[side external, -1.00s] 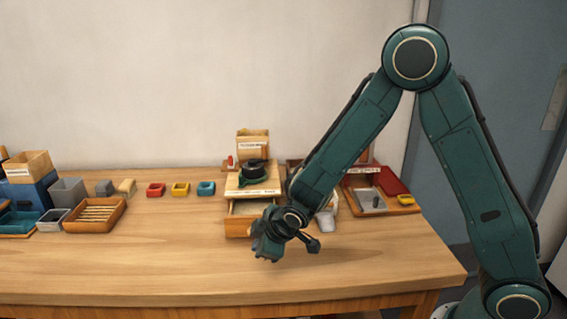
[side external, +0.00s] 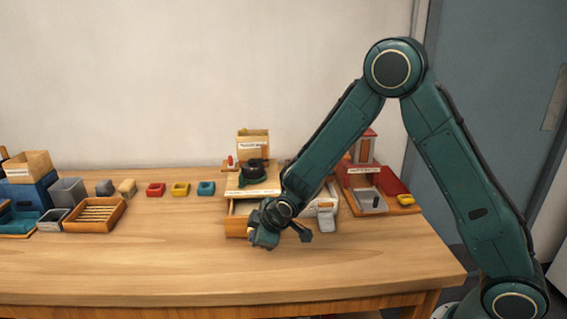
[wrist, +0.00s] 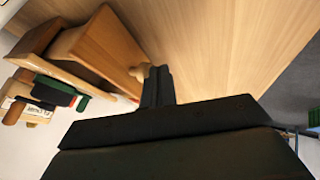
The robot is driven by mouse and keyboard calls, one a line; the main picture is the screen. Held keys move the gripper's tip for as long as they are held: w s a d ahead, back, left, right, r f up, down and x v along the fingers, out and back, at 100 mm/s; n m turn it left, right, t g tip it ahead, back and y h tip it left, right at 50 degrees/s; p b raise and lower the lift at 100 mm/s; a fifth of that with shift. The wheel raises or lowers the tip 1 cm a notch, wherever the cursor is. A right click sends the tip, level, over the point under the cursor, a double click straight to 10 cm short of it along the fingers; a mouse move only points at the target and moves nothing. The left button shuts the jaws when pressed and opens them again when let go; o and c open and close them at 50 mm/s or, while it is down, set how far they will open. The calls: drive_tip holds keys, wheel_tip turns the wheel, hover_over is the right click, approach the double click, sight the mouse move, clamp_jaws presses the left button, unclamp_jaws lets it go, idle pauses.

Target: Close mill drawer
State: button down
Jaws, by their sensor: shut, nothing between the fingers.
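The wooden mill (side external: 250,188) stands on the table with a dark round part on top. Its drawer (side external: 236,225) is pulled out at the front, and my arm partly covers it. In the wrist view the drawer front (wrist: 105,42) shows a round wooden knob (wrist: 139,72), with the drawer's dark inside visible behind the front. My gripper (side external: 262,238) is in front of the drawer. In the wrist view its fingertips (wrist: 158,75) are shut and empty, right beside the knob; I cannot tell whether they touch it.
Left of the mill stand small red, yellow and blue trays (side external: 180,189), a wooden slotted tray (side external: 95,215) and several bins. To the right are a scale-like grey device (side external: 325,208) and a red-and-wood station (side external: 385,190). The front of the table (side external: 150,265) is clear.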

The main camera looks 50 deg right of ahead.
drive_tip(key=w+d, duration=0.8)
drive_tip(key=shift+d, duration=0.15)
idle(0.4)
drive_tip(key=shift+s+a, duration=0.3)
drive_tip(key=shift+a, duration=0.1)
drive_tip(key=shift+s+a+f, duration=0.1)
drive_tip(key=shift+s+a, duration=1.05)
drive_tip(key=shift+s, duration=0.05)
drive_tip(key=v, duration=1)
drive_tip(key=shift+s+a, duration=0.1)
